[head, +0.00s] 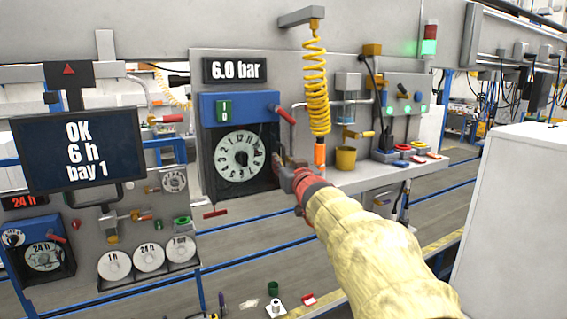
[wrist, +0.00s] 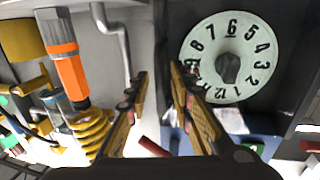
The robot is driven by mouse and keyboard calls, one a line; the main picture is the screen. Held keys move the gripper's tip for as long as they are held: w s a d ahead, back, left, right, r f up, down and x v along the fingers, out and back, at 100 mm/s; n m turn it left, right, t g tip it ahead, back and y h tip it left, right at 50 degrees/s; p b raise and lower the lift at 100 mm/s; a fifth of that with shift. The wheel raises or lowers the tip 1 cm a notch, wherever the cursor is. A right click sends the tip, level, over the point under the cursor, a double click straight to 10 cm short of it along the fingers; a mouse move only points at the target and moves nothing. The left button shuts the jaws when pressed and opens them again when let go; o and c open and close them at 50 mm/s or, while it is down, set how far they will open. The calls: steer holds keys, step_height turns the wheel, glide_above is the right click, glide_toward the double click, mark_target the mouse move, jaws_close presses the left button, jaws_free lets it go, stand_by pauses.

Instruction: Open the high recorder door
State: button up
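The high recorder (head: 240,108) is a blue-topped box with a dark-framed front door (head: 207,172) over a round numbered dial (head: 240,155), under the "6.0 bar" display. Its dial also shows in the wrist view (wrist: 229,58), upside down. The door looks closed, but I cannot be sure. My gripper (head: 281,163) is at the right edge of the door. In the wrist view the fingers of my gripper (wrist: 159,76) stand apart with a gap between their tips, beside the dark frame. I see nothing clearly held between them. Whether a finger touches the door is unclear.
A yellow coiled hose (head: 316,80) with an orange tool (head: 320,151) hangs just right of the recorder. A red-handled lever (head: 285,115) juts from its upper right. A lower recorder (head: 42,256) and a screen (head: 80,150) are at left. A white cabinet (head: 515,220) stands at right.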

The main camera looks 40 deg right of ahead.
steer(key=shift+c, duration=1.2)
jaws_close()
